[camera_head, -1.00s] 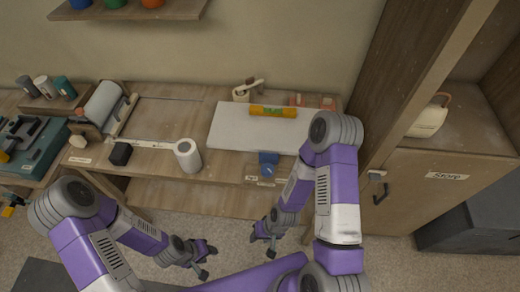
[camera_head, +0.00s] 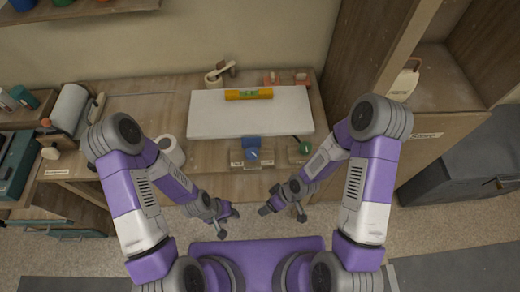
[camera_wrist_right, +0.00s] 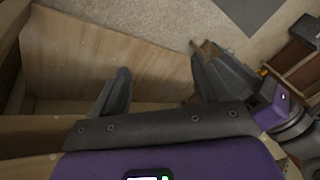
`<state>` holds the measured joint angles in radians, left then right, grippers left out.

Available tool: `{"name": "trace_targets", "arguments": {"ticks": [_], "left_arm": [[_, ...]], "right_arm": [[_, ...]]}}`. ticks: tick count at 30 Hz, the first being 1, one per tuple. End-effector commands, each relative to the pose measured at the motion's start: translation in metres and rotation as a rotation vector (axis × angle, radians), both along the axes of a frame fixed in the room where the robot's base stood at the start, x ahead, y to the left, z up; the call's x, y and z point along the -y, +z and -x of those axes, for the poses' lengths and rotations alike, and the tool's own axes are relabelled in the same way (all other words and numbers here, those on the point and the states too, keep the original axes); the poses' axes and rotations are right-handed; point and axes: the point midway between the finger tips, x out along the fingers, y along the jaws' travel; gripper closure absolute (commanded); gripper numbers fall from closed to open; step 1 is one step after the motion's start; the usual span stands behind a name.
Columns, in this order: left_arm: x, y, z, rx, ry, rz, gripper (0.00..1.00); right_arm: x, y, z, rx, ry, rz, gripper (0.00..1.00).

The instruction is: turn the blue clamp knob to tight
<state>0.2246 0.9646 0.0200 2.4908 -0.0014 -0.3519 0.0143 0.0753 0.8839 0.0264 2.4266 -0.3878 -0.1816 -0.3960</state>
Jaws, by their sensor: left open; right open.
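The blue clamp knob (camera_head: 252,146) sits at the front edge of the workbench, just in front of the white board, with a small pale label below it. Its turn position is too small to read. My left gripper (camera_head: 228,220) is open and empty, below and slightly left of the knob in the head view, apart from it. My right gripper (camera_head: 283,211) is open, below and to the right of the knob, also apart. In the right wrist view its two spread fingers (camera_wrist_right: 160,88) have nothing between them; the blue knob does not show there.
A green knob (camera_head: 305,147) sits right of the blue one. A white roll (camera_head: 170,151) stands left, partly behind my left arm. A tall wooden cabinet (camera_head: 349,57) bounds the right. Floor before the bench is clear.

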Motion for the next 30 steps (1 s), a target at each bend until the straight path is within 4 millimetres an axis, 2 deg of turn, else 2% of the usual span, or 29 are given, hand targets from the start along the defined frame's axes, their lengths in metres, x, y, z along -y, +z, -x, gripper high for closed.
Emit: {"name": "trace_targets", "arguments": {"ticks": [1, 5, 9, 12, 15, 18, 21, 23, 30], "left_arm": [[0.0, 0.012, 0.0, 0.0, 0.001, 0.0, 0.57], [0.0, 0.026, 0.0, 0.0, 0.001, 0.0, 0.57], [0.0, 0.041, 0.0, 0.0, 0.001, 0.0, 0.57], [0.0, 0.048, 0.0, 0.0, 0.0, 0.0, 0.57], [0.0, 0.054, 0.0, 0.001, 0.0, 0.0, 0.57], [0.0, 0.056, 0.0, 0.001, 0.0, 0.0, 0.57], [0.0, 0.055, 0.0, 0.001, 0.0, 0.0, 0.57], [0.0, 0.053, 0.0, 0.001, 0.0, 0.0, 0.57], [0.0, 0.035, 0.0, 0.0, 0.0, 0.0, 0.57]], "right_arm": [[-0.009, 0.023, -0.009, 0.115, 0.259, 0.004, 0.26], [-0.021, 0.063, -0.028, 0.402, 0.958, 0.06, 0.26], [-0.027, 0.104, -0.057, 0.668, 1.666, 0.195, 0.26], [-0.031, 0.133, -0.081, 0.794, 2.083, 0.32, 0.26], [-0.037, 0.157, -0.102, 0.865, 2.391, 0.441, 0.26], [-0.041, 0.173, -0.115, 0.896, 2.584, 0.53, 0.26], [-0.043, 0.178, -0.122, 0.904, 2.676, 0.577, 0.26], [-0.044, 0.174, -0.125, 0.905, 2.695, 0.586, 0.26], [-0.049, 0.137, -0.138, 0.904, 2.696, 0.581, 0.26]]}}
